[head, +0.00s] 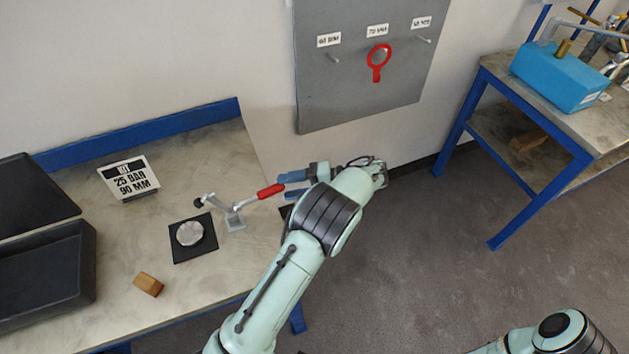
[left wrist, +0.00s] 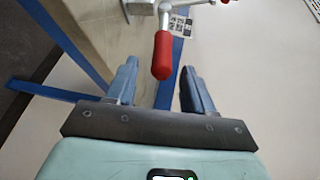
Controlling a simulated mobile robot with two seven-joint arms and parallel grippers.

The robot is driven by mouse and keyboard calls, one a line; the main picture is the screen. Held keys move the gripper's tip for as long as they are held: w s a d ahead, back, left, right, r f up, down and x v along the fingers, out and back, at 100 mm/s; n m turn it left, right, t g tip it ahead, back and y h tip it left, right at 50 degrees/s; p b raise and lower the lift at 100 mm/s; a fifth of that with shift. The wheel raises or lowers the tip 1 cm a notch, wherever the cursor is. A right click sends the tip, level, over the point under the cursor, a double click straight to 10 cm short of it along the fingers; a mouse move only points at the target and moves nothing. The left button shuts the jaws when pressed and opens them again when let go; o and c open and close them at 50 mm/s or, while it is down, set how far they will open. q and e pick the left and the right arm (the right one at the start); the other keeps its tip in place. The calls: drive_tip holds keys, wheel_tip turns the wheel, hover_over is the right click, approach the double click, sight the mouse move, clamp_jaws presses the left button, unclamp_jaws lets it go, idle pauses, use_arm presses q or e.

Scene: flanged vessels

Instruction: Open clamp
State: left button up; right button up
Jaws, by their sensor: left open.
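The toggle clamp (head: 235,215) stands on the left workbench, with a grey metal body and a red handle (head: 270,191) pointing right, toward the bench's right edge. Its black-tipped arm reaches left, near a round metal disc (head: 190,233) on a black square pad (head: 207,246). My left gripper (head: 283,187) is open beside the handle's end. In the left wrist view the red handle (left wrist: 162,55) lies ahead of and between the two blue fingers (left wrist: 158,88); I cannot tell whether it touches them. My right gripper is not in view.
A sign reading 25 BAR 90 MM (head: 130,178), a wooden block (head: 148,284) and a black bin (head: 45,275) are on the bench. A grey wall panel (head: 350,90) holds a red ring tool (head: 378,62). A blue box (head: 560,75) stands on the right table.

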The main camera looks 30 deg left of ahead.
use_arm(q)
drive_tip(key=p+v, duration=0.1)
drive_tip(key=v, duration=0.6)
drive_tip(key=shift+d, duration=0.25)
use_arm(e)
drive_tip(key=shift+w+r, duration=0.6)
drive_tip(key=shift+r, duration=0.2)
use_arm(q)
drive_tip(key=shift+w+r, duration=0.1)
drive_tip(key=shift+w, duration=0.05)
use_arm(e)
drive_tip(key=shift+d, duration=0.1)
